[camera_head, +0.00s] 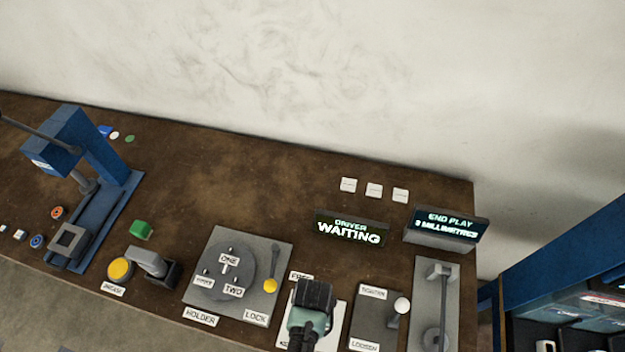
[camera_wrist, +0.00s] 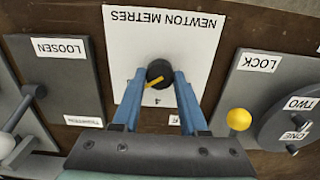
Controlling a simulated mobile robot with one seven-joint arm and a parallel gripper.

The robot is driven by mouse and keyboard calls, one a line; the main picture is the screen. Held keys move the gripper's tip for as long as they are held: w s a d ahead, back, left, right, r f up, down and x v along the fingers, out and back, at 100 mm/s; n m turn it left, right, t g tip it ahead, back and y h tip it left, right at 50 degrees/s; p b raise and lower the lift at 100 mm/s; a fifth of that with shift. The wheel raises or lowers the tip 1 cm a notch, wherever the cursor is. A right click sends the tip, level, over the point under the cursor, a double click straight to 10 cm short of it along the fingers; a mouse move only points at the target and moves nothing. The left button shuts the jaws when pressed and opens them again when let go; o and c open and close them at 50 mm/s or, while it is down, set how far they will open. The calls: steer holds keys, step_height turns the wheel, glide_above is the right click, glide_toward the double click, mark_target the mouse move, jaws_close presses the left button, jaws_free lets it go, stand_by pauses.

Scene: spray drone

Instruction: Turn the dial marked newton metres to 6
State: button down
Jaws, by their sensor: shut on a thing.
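The dial (camera_wrist: 160,72) is a small black knob with a yellow pointer on a white plate (camera_wrist: 190,50) lettered NEWTON METRES, upside down in the wrist view. The pointer slants to the lower left there. A figure 4 shows just below the knob; another small label (camera_wrist: 174,120) by my right-hand finger is partly hidden and hard to read. My gripper (camera_wrist: 158,80) has its blue fingers on both sides of the knob, shut on it. In the head view my gripper (camera_head: 312,298) hides the dial, and only edges of the plate (camera_head: 337,322) show.
Left of the plate in the head view is the holder panel (camera_head: 205,265) with a yellow-knobbed lever (camera_head: 270,285). To the right is a TIGHTEN/LOOSEN lever (camera_head: 402,306). Behind stand a DRIVER WAITING display (camera_head: 350,230) and an END PLAY 3 MILLIMETRES display (camera_head: 446,226).

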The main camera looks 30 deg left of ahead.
steer(key=shift+m, duration=0.6)
steer(key=shift+c, duration=2.2)
jaws_free()
step_height(320, 180, up, 13)
steer(key=shift+b, duration=0.35)
